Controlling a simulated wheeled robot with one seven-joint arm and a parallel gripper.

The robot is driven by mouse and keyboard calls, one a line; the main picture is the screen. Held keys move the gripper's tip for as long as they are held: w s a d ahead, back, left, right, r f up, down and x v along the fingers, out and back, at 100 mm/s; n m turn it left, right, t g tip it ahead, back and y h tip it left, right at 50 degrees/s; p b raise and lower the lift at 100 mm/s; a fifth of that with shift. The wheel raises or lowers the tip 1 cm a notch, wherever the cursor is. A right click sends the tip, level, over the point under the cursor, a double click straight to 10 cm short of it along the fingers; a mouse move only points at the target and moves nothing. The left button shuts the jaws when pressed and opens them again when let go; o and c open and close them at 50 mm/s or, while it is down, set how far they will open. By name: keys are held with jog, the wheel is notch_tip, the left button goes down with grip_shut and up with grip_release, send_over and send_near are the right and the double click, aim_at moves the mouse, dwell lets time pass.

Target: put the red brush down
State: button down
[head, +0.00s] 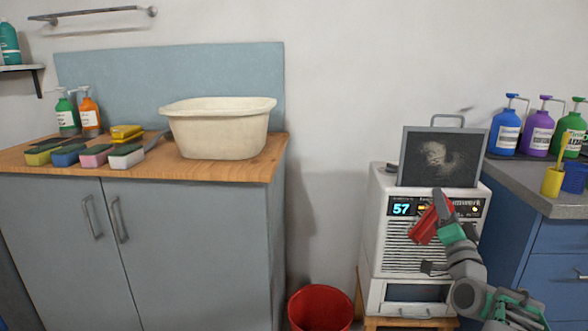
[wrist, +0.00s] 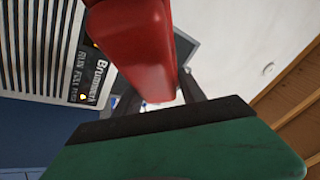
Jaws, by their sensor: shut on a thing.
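The red brush (head: 427,223) is held in front of the white machine with the blue "57" display. It fills the upper middle of the wrist view (wrist: 142,50), where its smooth red body shows close up. My gripper (head: 440,214) is shut on the brush, with dark fingers on either side of it. The far end of the brush is out of the wrist view, and I cannot tell its bristles. The brush appears in the air, apart from any worktop.
The wooden counter (head: 215,172) at left holds a cream basin (head: 219,128), several sponges and two pump bottles. A red bucket (head: 320,308) stands low in the middle. The white machine (head: 420,255) is behind my gripper. At right, a grey worktop (head: 520,188) carries pump bottles and a yellow cup (head: 552,182).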

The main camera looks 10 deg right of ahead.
jog(key=w+a+f+n+y, duration=0.1)
jog(key=w+a+f, duration=0.1)
jog(key=a+f, duration=0.35)
jog(key=w+a+f+y, duration=0.2)
jog(key=w+a, duration=0.1)
jog(key=a, duration=0.5)
jog(key=w+a+f+n+y, duration=0.1)
jog(key=w+a+f, duration=0.1)
jog(key=a+f, duration=0.35)
jog(key=s+a+f+n+y, duration=0.1)
jog(key=a+f, duration=0.1)
jog(key=a, duration=0.4)
jog(key=a+f+t+y, duration=0.1)
jog(key=a+f, duration=0.2)
jog(key=a, duration=0.2)
jog(key=s+a+f+n+y, duration=0.1)
jog(key=a+f, duration=0.1)
jog(key=a, duration=0.4)
jog(key=s+r+p, duration=0.4)
jog(key=r+p, duration=0.8)
jog(key=s+r+p, duration=0.4)
jog(key=r+p, duration=0.7)
jog(key=r, duration=0.2)
jog(key=s+r+p, duration=0.5)
jog(key=r+p, duration=0.7)
jog(key=shift+d+r+m+p, duration=0.25)
jog(key=shift+r+m+p, duration=0.05)
jog(key=shift+p, duration=0.05)
jog(key=shift+s, duration=0.1)
